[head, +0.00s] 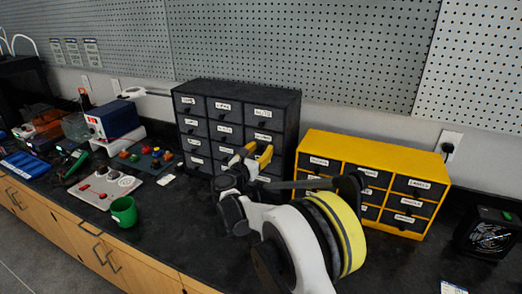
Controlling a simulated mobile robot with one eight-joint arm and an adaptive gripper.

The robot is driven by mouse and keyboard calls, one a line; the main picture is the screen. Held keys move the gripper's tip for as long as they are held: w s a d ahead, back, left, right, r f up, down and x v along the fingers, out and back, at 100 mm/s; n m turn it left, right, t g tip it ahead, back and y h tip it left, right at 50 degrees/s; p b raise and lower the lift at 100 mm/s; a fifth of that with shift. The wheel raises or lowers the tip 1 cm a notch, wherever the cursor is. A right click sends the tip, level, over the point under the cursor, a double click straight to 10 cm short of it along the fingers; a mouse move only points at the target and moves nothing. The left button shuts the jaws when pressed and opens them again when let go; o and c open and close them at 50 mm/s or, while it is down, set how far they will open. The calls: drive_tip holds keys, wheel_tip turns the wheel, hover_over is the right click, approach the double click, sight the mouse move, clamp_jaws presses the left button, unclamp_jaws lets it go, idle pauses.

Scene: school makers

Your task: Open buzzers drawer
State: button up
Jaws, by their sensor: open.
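A dark grey drawer cabinet (288,98) stands on the black worktop against the wall. It has several small drawers with white labels. A yellow cabinet (385,157) with several dark, white-labelled drawers stands to its right. The labels are too small to read, so I cannot tell which drawer is the buzzers drawer. All drawers that I can see look shut. My gripper (254,154) has yellow fingertips and is open in front of the grey cabinet's right column. I cannot tell whether it touches a drawer. My arm hides the grey cabinet's lower right and part of the yellow cabinet's left side.
A green cup (124,212) stands near the worktop's front edge. A black fan unit (490,233) is at far right.

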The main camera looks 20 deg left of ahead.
clamp_jaws()
drive_tip(key=shift+s, duration=0.15)
drive_tip(key=s, duration=1)
drive_tip(key=shift+s+a, duration=0.4)
drive_tip(key=shift+a, duration=0.05)
unclamp_jaws()
drive_tip(key=s, duration=1.2)
drive_tip(key=shift+a, duration=0.45)
